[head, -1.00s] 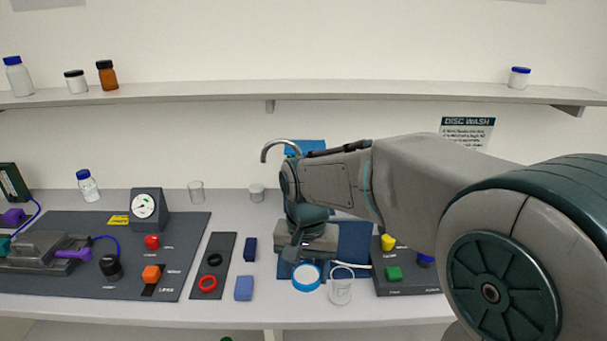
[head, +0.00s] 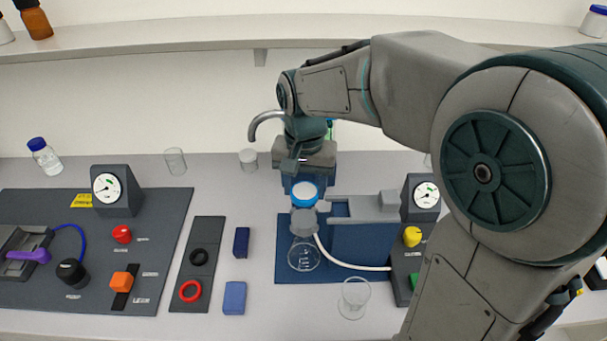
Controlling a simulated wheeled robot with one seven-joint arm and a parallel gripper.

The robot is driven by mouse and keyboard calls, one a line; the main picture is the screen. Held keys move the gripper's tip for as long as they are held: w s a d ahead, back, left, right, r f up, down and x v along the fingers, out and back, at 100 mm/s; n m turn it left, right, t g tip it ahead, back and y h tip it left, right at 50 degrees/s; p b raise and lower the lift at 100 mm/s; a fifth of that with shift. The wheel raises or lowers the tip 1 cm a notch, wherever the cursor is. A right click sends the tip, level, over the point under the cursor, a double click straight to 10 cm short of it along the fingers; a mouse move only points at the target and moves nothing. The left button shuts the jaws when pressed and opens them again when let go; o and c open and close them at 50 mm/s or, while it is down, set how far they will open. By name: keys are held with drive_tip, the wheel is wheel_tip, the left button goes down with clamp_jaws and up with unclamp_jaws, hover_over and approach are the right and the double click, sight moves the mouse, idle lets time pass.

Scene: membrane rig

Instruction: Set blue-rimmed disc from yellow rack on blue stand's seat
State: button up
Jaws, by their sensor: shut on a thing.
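The blue-rimmed disc (head: 305,192), with a pale face, is below my gripper (head: 304,178), which is shut on it. The jaws are small and partly hidden behind the disc. The disc appears directly above a round grey seat (head: 304,217) on a clear flask (head: 303,256); I cannot tell if they touch. The flask stands on a blue mat (head: 289,267), and a pale hose runs from it to the right. The blue stand (head: 362,240), with a grey top, is just right of the flask. I cannot make out a yellow rack.
A clear beaker (head: 354,298) stands at the mat's front edge. A control panel with a gauge (head: 424,195) and yellow knob (head: 412,236) is at right, partly behind my arm. Blue blocks (head: 234,297) lie left of the mat.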

sight(304, 218)
drive_tip(key=shift+s+f+b, duration=0.2)
drive_tip(key=shift+f+b, duration=0.1)
drive_tip(key=shift+f, duration=0.15)
drive_tip(key=shift+f+b, duration=2.15)
drive_tip(key=shift+f, duration=0.7)
drive_tip(key=o, duration=1)
drive_tip(key=shift+o, duration=0.2)
wheel_tip(304, 218, up, 14)
drive_tip(key=shift+f+b, duration=0.15)
drive_tip(key=shift+b, duration=0.35)
